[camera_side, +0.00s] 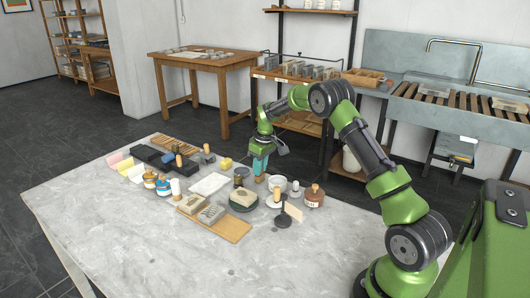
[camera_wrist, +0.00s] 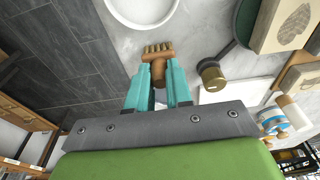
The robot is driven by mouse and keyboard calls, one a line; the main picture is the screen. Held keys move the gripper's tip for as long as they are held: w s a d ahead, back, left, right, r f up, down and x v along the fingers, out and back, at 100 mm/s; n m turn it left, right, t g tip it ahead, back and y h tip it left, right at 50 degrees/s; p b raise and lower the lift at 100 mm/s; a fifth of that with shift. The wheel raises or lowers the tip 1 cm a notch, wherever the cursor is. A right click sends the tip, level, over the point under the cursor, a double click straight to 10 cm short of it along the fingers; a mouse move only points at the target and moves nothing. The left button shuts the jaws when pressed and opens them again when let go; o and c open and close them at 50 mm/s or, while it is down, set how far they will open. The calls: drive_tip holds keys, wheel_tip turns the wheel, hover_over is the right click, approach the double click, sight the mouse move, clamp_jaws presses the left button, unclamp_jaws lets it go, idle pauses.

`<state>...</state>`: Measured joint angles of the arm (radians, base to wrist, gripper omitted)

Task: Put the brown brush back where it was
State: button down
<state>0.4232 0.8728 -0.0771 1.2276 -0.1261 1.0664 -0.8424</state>
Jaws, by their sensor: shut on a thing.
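My gripper (camera_side: 260,163) is over the far edge of the grey table, with its teal fingers pointing down. In the wrist view my gripper (camera_wrist: 158,92) is shut on the brown brush (camera_wrist: 158,58). The brush has a tan-brown handle between the fingers and a wider head with a row of tufts pointing away from the gripper. In the side view only a small brown bit of the brush (camera_side: 259,179) shows below the fingers. I cannot tell whether it touches the table.
A dark jar with a brassy lid (camera_wrist: 212,72) stands close beside the brush. A white bowl (camera_wrist: 142,8) is on the other side. A white sheet (camera_side: 210,184), a round dark slab (camera_side: 243,207) and a wooden board with stones (camera_side: 232,229) lie nearby. The table's front is clear.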

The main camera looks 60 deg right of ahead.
drive_tip(key=shift+f, duration=0.1)
drive_tip(key=c, duration=1)
unclamp_jaws()
drive_tip(key=shift+c, duration=0.2)
wheel_tip(320, 180, up, 12)
drive_tip(key=s, duration=0.2)
drive_tip(key=s+a+r+t, duration=0.1)
drive_tip(key=s+a+r, duration=0.2)
drive_tip(key=a+r, duration=0.45)
drive_tip(key=s+a+r+m+t+y, duration=0.1)
drive_tip(key=s+a+r+m+t, duration=0.3)
drive_tip(key=s+a, duration=1.15)
drive_tip(key=s+a+f+y, duration=0.1)
drive_tip(key=s+a+f, duration=0.1)
drive_tip(key=s+a, duration=0.2)
drive_tip(key=s, duration=0.3)
drive_tip(key=shift+a+f, duration=0.15)
drive_tip(key=shift+a, duration=0.1)
